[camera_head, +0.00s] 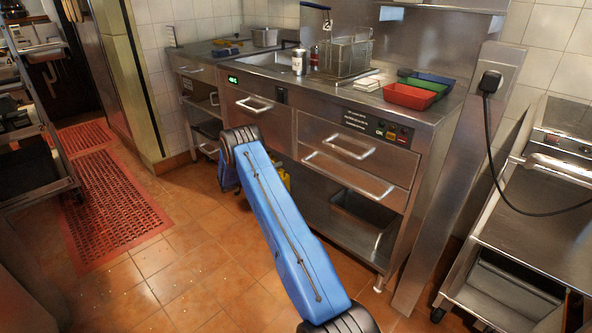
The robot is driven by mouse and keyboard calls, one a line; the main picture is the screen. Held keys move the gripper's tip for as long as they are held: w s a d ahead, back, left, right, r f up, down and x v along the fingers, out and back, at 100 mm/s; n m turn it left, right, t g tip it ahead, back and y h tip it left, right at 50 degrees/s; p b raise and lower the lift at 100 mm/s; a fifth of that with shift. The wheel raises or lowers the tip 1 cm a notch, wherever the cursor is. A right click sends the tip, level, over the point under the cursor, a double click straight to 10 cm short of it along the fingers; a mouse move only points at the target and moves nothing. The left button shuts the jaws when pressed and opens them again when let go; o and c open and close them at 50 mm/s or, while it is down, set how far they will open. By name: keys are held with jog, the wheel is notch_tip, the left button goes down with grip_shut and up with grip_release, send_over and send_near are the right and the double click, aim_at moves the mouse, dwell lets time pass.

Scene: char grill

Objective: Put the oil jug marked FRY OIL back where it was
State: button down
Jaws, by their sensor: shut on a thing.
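A small yellow thing (286,178) shows just right of my blue arm, low in front of the counter's open lower part. My arm hides most of it. It may be the oil jug, but no FRY OIL marking can be read. My arm reaches from the bottom of the view toward the counter and bends down at its far end. My gripper is hidden behind the arm, so its fingers and anything in them cannot be seen.
A steel counter (300,112) with drawers and a lower shelf (362,222) stands ahead. On top are a fryer basket (345,55), a can (298,62) and red (410,96) and green trays. A steel unit (535,215) stands right. Tiled floor is clear left, beside red mats (110,205).

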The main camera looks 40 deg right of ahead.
jog(key=s+d+f, duration=0.2)
jog(key=d+f, duration=0.1)
jog(key=d, duration=0.9)
jog(key=shift+s+f, duration=0.15)
dwell(0.3)
jog(key=shift+a, duration=0.1)
jog(key=c, duration=1.6)
grip_release()
jog(key=shift+f, duration=0.15)
